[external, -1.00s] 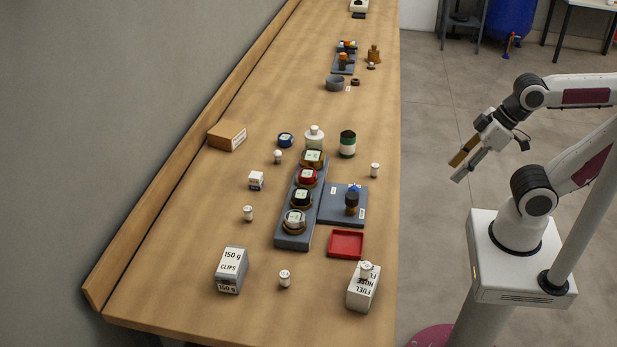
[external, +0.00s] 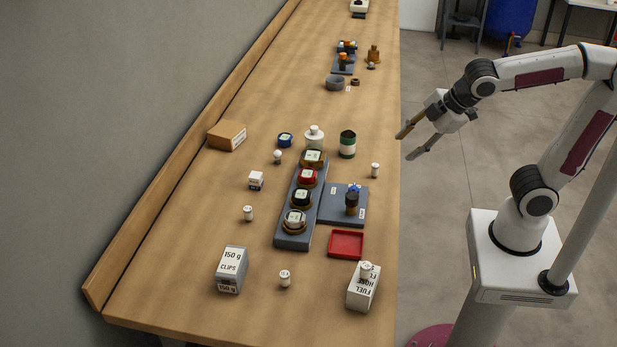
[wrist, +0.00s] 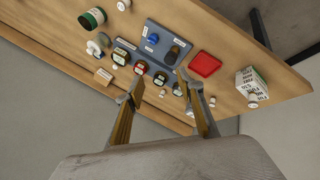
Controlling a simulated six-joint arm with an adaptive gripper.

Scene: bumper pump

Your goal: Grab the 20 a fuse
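No label reading 20 A is legible in either view, so I cannot tell which piece is the 20 A fuse. Several small white capped pieces stand apart on the bench, one at the right edge (external: 375,170), one at the left (external: 248,213), one in front (external: 285,278). Another white piece (external: 367,270) stands on the fuel hose box (external: 362,292). My gripper (external: 403,147) is open and empty, at the bench's right edge and above it. In the wrist view its two fingers (wrist: 160,77) are spread with nothing between them.
A grey rack (external: 291,241) holds several round labelled pots. Beside it are a blue-grey plate (external: 333,212) with a dark knob and blue piece, and a red tray (external: 346,244). A clips box (external: 231,268) stands front left. The bench (external: 190,240) has bare wood at left.

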